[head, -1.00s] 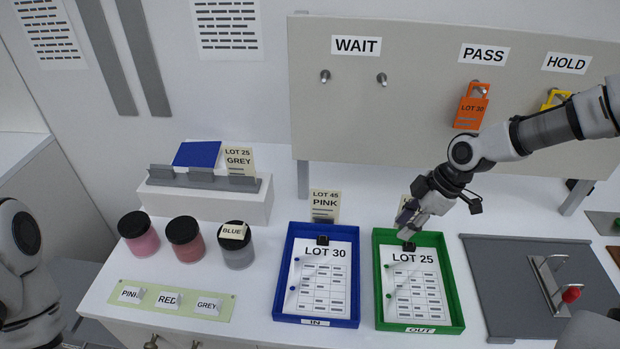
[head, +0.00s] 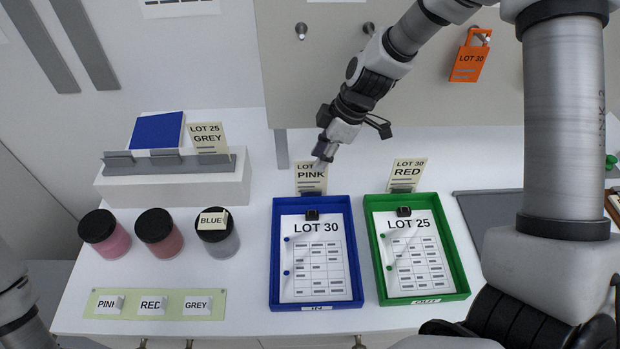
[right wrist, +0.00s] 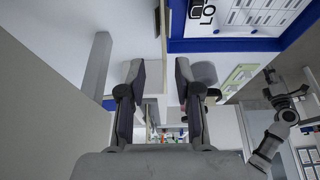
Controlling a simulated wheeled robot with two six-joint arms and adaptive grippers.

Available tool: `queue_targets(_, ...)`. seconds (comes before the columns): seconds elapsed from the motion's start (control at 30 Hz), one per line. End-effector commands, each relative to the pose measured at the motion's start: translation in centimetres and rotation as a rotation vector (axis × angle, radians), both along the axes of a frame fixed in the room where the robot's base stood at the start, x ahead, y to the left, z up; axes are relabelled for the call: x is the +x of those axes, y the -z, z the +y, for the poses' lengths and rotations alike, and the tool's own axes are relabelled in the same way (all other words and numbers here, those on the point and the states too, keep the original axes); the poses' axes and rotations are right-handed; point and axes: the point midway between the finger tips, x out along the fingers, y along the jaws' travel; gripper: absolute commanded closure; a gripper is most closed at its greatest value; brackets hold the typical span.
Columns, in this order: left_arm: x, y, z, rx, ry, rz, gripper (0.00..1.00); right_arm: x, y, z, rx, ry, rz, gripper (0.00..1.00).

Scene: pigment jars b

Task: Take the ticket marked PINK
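The cream PINK ticket (head: 311,180) stands upright in a dark holder behind the blue IN tray (head: 275,265). My right gripper (head: 325,155) is at the ticket's upper right edge and covers part of its lot line. In the right wrist view my right gripper (right wrist: 159,82) is open, with its two fingers well apart. A thin edge-on strip, seemingly the ticket (right wrist: 163,25), shows in the gap between them; I cannot tell if either finger touches it. An arm at the right of that view seems to be my left, its gripper (right wrist: 286,88) too small to read.
The RED ticket (head: 407,175) stands behind the green OUT tray (head: 462,275). The GREY ticket (head: 207,138) is on the white block (head: 175,188) at left. Several jars stand in front of the block. The board (head: 290,75) rises close behind my right gripper.

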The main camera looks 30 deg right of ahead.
Motion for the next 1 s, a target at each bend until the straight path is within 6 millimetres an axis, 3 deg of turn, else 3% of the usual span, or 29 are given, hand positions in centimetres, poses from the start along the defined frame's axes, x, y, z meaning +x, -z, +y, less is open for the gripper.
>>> queue_targets(0.17,0.0,0.2,0.0,0.000,0.000,0.000,0.50,0.6,0.4,1.4,0.001,0.001,0.000,0.67)
queue_targets(0.43,0.0,0.9,0.0,0.000,0.000,0.000,0.50,1.3,4.4,2.8,0.002,0.001,0.002,0.67)
queue_targets(0.67,0.0,0.8,0.0,0.000,0.000,0.000,0.50,1.4,4.6,3.0,0.003,0.002,-0.001,0.67)
queue_targets(0.73,0.0,0.8,0.0,0.000,0.000,0.000,0.50,1.4,4.6,3.0,0.003,0.002,-0.001,0.86)
queue_targets(0.8,0.0,0.8,0.0,0.000,0.000,0.000,0.50,1.4,4.6,3.0,0.003,0.002,-0.001,1.00)
queue_targets(1.0,0.0,0.8,0.0,0.000,0.000,0.000,0.50,1.4,4.6,3.0,0.003,0.003,0.000,1.00)
